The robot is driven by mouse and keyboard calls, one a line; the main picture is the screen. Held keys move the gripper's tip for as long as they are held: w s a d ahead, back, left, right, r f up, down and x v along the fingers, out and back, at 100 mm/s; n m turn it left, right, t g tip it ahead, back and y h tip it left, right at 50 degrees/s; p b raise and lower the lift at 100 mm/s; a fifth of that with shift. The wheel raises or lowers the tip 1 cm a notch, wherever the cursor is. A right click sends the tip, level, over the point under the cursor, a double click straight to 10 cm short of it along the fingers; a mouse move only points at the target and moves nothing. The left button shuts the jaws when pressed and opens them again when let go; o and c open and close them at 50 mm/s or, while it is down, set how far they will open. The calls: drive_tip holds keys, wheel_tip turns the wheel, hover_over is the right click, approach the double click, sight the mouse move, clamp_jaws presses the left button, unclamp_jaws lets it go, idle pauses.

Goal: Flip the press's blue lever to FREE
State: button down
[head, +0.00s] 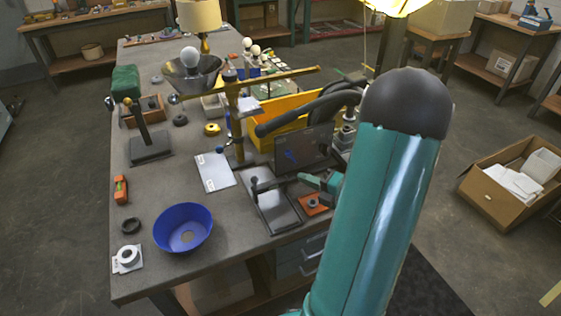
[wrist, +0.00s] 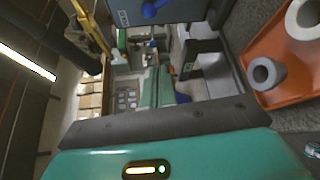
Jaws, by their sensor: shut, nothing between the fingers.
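In the wrist view the blue lever (wrist: 153,8) shows at the top edge, on a grey panel (wrist: 185,10), partly cut off. A small pale mark is beside it, too small to read. My gripper (head: 306,179) is below and to the right of the lever in the head view, apart from it. Its teal fingers (wrist: 155,86) are together and empty in the wrist view.
A metal plate with a black knob (head: 272,208) lies left of my gripper. An orange tray (head: 313,205) is just below it; the wrist view shows its rim (wrist: 262,97). A yellow bin (head: 270,108) stands behind. A blue bowl (head: 183,228) stands front left.

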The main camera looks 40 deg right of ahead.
sight(292, 158)
drive_tip(key=x, duration=1.1)
drive_tip(key=d, duration=0.2)
drive_tip(key=s+d+r, duration=0.1)
drive_tip(key=d, duration=0.1)
drive_tip(key=shift+s, duration=0.1)
drive_tip(key=shift+s+d+r+m+t, duration=0.1)
drive_tip(key=shift+d+r+m+t, duration=0.1)
drive_tip(key=shift+d+m+t, duration=0.3)
idle(0.3)
drive_tip(key=shift+s+d+r+m+y, duration=0.1)
drive_tip(key=shift+d+r+m+y, duration=0.15)
drive_tip(key=shift+m, duration=0.35)
drive_tip(key=m+t, duration=0.1)
drive_tip(key=d+m, duration=0.1)
drive_tip(key=d+m+t, duration=0.1)
drive_tip(key=m, duration=0.1)
drive_tip(key=shift+s+d+r+t, duration=0.15)
drive_tip(key=shift+s+r+t, duration=0.1)
drive_tip(key=shift+s+t, duration=0.1)
drive_tip(key=shift+d+m, duration=0.2)
drive_tip(key=shift+m, duration=0.2)
drive_tip(key=shift+s+d+f, duration=0.1)
drive_tip(key=shift+s+d, duration=0.05)
drive_tip(key=shift+d, duration=0.3)
drive_tip(key=shift+s+d, duration=0.2)
drive_tip(key=shift+d, duration=0.3)
